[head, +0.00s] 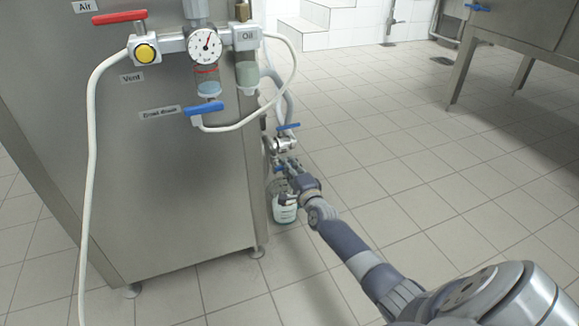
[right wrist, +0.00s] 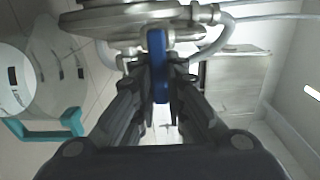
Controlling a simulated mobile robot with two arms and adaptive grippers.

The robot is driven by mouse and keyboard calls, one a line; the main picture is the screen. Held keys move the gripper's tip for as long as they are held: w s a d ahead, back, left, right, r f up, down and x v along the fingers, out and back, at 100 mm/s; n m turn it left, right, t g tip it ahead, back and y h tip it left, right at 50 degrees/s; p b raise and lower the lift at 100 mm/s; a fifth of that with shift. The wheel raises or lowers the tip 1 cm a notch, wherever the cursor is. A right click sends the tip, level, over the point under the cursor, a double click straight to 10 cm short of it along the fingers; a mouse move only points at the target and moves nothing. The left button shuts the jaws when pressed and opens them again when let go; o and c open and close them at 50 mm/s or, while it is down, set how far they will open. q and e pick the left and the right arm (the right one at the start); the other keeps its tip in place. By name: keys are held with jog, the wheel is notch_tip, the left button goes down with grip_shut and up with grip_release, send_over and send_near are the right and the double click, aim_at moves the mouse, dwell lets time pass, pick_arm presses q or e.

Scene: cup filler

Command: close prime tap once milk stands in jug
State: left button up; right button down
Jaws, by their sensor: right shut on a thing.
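My right gripper (head: 283,163) reaches low beside the steel machine's right side. In the right wrist view the gripper (right wrist: 158,88) is shut on a blue tap lever (right wrist: 157,50), which stands between its fingers under metal pipework. A pale jug (head: 285,209) is on the floor just below the gripper, partly covered by it. In the right wrist view the jug (right wrist: 25,85) is at the left, with a teal handle (right wrist: 45,130). I cannot tell whether milk stands in it. My left gripper is not in view.
The steel machine (head: 190,190) carries a gauge (head: 205,46), a red air lever (head: 120,17), a yellow vent button (head: 145,53) and a blue drain lever (head: 204,108). A blue-handled valve (head: 288,127) is above my gripper.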

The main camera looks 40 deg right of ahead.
jog(key=c, duration=1.6)
grip_release()
jog(key=shift+f, duration=0.1)
jog(key=v, duration=1.2)
